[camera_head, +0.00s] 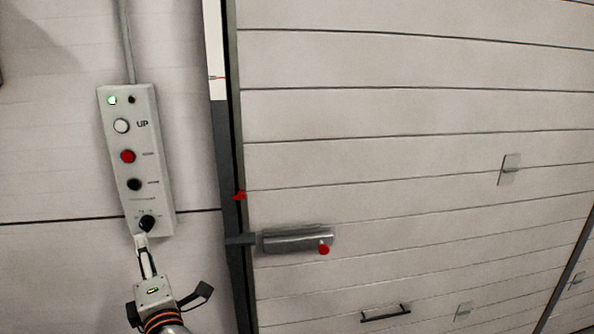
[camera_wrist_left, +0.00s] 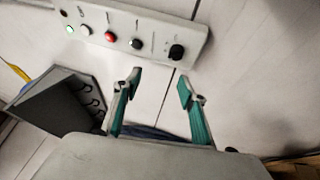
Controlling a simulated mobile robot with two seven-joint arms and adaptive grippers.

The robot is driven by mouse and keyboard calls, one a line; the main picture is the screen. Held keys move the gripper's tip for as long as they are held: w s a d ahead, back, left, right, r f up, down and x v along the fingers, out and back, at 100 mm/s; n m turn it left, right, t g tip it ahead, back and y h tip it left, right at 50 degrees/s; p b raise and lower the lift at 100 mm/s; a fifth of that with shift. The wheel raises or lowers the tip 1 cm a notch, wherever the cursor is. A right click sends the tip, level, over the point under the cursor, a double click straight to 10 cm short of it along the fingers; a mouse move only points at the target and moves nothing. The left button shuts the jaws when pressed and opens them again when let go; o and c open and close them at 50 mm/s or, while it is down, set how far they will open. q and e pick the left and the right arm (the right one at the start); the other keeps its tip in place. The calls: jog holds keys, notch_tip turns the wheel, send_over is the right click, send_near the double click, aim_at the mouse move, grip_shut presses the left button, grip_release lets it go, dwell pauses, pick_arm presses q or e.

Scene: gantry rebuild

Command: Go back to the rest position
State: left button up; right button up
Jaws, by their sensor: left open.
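My left gripper (camera_head: 141,240) is at the lower end of the grey control box (camera_head: 150,160), just below its black rotary knob (camera_head: 147,223). In the left wrist view my left gripper (camera_wrist_left: 159,83) has its two green-padded fingers apart with nothing between them. The control box (camera_wrist_left: 150,31) lies beyond the fingertips there, and the knob (camera_wrist_left: 176,52) is clear of both fingers. Whether a fingertip touches the box I cannot tell. My right gripper is not in view.
The box has a white UP button (camera_head: 121,126), a red button (camera_head: 127,156), a black button (camera_head: 134,184) and a lit green lamp (camera_head: 112,100). A slatted shutter door (camera_head: 400,120) with a grey latch (camera_head: 290,240) and a black handle (camera_head: 385,313) stands right of it.

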pick_arm(q)
jog(key=s+d+f+m+t+h, duration=0.1)
jog(key=s+d+f+m+h, duration=0.3)
jog(key=d+f+m+h, duration=0.55)
jog(key=s+d+f+m+t+h, duration=0.1)
jog(key=s+d+f+m+h, duration=0.45)
jog(key=f+m, duration=0.65)
jog(key=s+a+f+m+g, duration=0.1)
jog(key=s+f+m+g, duration=0.2)
jog(key=s+f, duration=0.4)
jog(key=s+a+f+m+g+y, duration=0.1)
jog(key=s+f+m+g, duration=0.3)
jog(key=f, duration=0.9)
jog(key=s+m, duration=0.1)
jog(key=s, duration=0.2)
jog(key=shift+g, duration=0.3)
jog(key=shift+f, duration=0.1)
jog(key=c, duration=0.4)
jog(key=shift+d, duration=0.15)
